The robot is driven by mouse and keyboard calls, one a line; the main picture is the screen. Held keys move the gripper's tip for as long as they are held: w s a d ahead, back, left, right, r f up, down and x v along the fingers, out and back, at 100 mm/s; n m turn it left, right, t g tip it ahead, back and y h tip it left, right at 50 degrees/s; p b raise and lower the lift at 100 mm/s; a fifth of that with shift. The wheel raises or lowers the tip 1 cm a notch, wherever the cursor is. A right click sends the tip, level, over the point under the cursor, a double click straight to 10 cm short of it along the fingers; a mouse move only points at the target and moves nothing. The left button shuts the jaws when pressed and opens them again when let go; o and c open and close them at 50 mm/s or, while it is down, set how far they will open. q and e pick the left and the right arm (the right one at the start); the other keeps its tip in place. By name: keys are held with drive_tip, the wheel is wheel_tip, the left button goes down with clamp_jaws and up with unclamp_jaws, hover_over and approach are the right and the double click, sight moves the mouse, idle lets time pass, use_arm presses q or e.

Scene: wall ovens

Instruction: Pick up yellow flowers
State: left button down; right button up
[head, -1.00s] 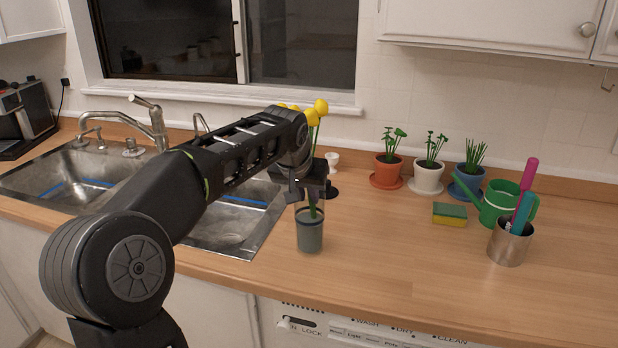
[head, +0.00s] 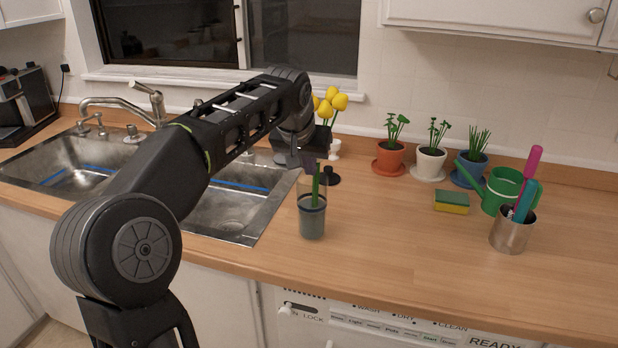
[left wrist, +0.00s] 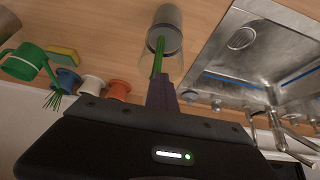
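The yellow flowers (head: 328,107) show in the head view just behind and above my left gripper. Their green stems (head: 316,187) run down into a grey, partly clear vase (head: 312,222) on the counter. The vase (left wrist: 165,28) and stems (left wrist: 157,56) also show in the left wrist view, where the stems meet the fingertips. My left gripper (head: 312,162) is above the vase rim, and its fingers (left wrist: 160,93) look shut on the stems; the exact contact is hidden. The stem ends are still inside the vase. My right gripper is not in view.
A double sink (head: 215,208) with a faucet lies left. Red (head: 390,160), white (head: 431,162) and blue (head: 470,168) potted plants stand at the back right. Near them are a sponge (head: 452,202), green watering can (head: 500,188) and metal cup (head: 512,232). The front right counter is clear.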

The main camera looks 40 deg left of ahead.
use_arm(q)
wheel_tip(320, 180, up, 6)
drive_tip(key=shift+f+p, duration=0.2)
drive_tip(key=shift+p, duration=0.1)
idle(0.3)
drive_tip(key=c, duration=2.1)
unclamp_jaws()
drive_tip(key=o, duration=1.7)
drive_tip(key=shift+c, duration=0.2)
drive_tip(key=v, duration=0.7)
drive_tip(key=shift+s+r, duration=0.25)
drive_tip(key=shift+r, duration=0.05)
drive_tip(key=shift+d, duration=0.1)
drive_tip(key=shift+c, duration=0.4)
